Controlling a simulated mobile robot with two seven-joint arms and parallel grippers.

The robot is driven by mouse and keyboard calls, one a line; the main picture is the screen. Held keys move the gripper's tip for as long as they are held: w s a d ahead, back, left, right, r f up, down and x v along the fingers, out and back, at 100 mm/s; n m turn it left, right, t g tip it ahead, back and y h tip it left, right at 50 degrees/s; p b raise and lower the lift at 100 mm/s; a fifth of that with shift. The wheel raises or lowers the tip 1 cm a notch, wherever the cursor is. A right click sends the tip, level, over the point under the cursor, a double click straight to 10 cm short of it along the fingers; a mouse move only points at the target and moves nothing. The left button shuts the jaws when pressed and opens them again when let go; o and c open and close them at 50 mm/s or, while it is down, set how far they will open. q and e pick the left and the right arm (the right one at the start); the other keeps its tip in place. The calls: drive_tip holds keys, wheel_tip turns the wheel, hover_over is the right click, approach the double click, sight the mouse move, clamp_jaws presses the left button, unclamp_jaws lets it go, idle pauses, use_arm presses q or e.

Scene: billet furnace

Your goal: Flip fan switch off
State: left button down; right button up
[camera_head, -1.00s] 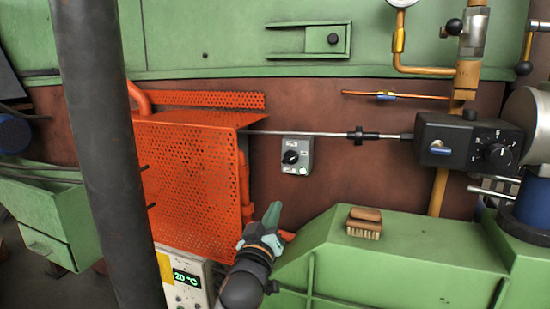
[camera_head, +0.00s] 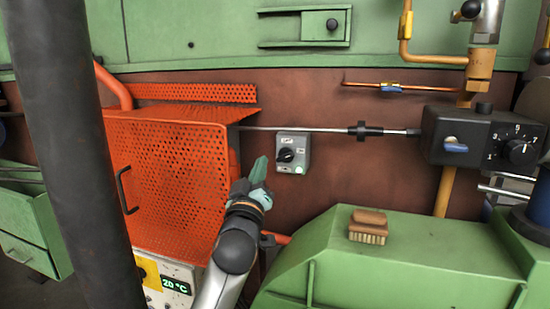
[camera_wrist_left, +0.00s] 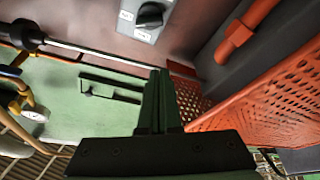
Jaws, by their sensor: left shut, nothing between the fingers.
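The fan switch appears to be the small grey box with a black rotary knob (camera_head: 286,155) on the brown wall, right of the orange mesh guard. The box also shows at the top of the left wrist view, where its black knob (camera_wrist_left: 150,15) is seen with white labels. My left gripper (camera_head: 260,168) is shut and empty, just left of and slightly below the switch box in the head view. Its closed green fingers (camera_wrist_left: 155,100) point up the middle of the left wrist view, with a gap to the knob. My right gripper is not in view.
The orange perforated guard (camera_head: 170,180) stands close on the left of my gripper. A black control box with a dial (camera_head: 480,140) is on the right. A brush (camera_head: 368,228) lies on the green housing (camera_head: 400,265). A dark vertical pole (camera_head: 70,150) stands at left.

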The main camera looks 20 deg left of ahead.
sight(285, 157)
use_arm(q)
drive_tip(key=w, duration=0.9)
drive_tip(key=shift+d+f, duration=0.35)
drive_tip(key=shift+f, duration=0.05)
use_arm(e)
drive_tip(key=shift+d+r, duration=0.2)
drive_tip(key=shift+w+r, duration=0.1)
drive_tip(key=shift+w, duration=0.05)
use_arm(q)
drive_tip(key=shift+p, duration=0.3)
